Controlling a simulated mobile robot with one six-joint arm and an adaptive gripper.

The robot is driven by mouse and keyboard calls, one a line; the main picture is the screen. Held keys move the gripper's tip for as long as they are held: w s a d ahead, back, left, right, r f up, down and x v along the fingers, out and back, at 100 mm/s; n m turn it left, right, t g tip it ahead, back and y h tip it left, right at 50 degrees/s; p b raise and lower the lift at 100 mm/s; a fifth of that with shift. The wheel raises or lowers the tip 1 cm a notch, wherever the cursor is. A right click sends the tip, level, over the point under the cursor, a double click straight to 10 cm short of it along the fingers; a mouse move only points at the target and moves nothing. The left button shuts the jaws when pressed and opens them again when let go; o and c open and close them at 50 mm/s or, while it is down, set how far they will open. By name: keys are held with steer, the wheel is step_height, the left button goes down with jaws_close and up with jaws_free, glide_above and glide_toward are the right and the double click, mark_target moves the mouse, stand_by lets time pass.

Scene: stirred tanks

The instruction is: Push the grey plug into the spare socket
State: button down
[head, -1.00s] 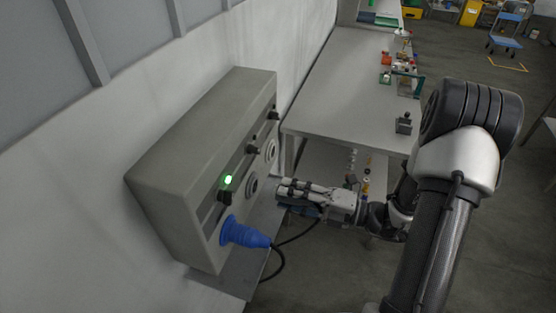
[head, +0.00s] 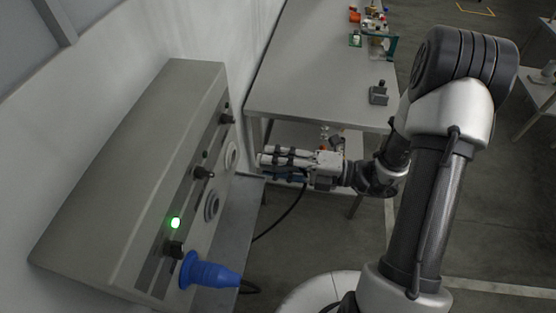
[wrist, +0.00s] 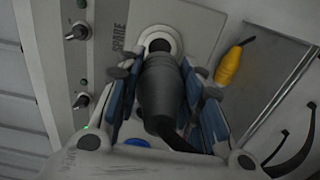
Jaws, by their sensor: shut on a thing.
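My gripper (head: 264,160) is shut on the grey plug (wrist: 160,88). In the wrist view its blue-padded fingers (wrist: 158,100) lie on both sides of the dark grey plug. The plug's front points at the spare socket (wrist: 174,40), a pale ring with a dark hole beside the word SPARE. The plug's tip overlaps the hole's lower edge in this view, so depth there is hard to judge. In the head view the gripper is level with the far socket (head: 231,156), with a gap between fingertips and panel. The plug is barely visible there.
The grey panel box (head: 125,165) has a middle socket (head: 212,207), knobs, and a blue plug (head: 208,273) in the near socket beside a lit green lamp (head: 175,223). A yellow connector (wrist: 230,64) is right of the spare socket. A table (head: 310,70) stands beyond.

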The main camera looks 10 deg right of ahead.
steer(key=b+x, duration=0.1)
steer(key=x, duration=0.4)
steer(key=shift+w+a+b, duration=0.15)
steer(key=shift+a+b, duration=0.15)
steer(key=shift+p, duration=1.25)
stand_by(1.9)
steer(key=shift+w+a, duration=0.1)
steer(key=shift+a, duration=0.25)
stand_by(0.4)
steer(key=c, duration=1)
jaws_free()
steer(key=shift+c, duration=0.2)
steer(key=v, duration=1.2)
